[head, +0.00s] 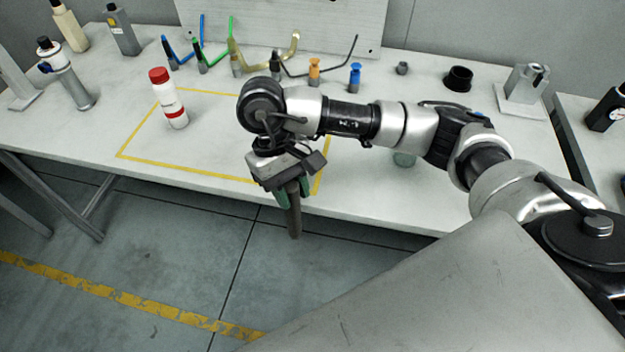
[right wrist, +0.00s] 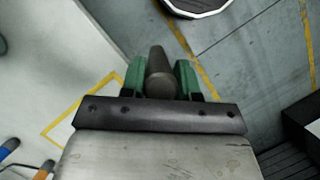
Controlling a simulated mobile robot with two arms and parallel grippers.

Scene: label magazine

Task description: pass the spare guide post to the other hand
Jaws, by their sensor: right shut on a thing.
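The spare guide post (head: 295,214) is a dark grey-brown rod in the head view. My right gripper (head: 290,192) is shut on it with green fingers, in front of the table's front edge and over the floor. The post hangs down from the fingers, nearly upright. In the right wrist view the post (right wrist: 159,74) sits between the two green fingers (right wrist: 160,80). My left gripper is in neither view.
A white table (head: 215,150) carries a yellow taped outline (head: 140,131). A white bottle with a red cap (head: 173,105) stands inside it. Coloured hoses (head: 235,60), small fittings and a black cup (head: 458,79) stand toward the back.

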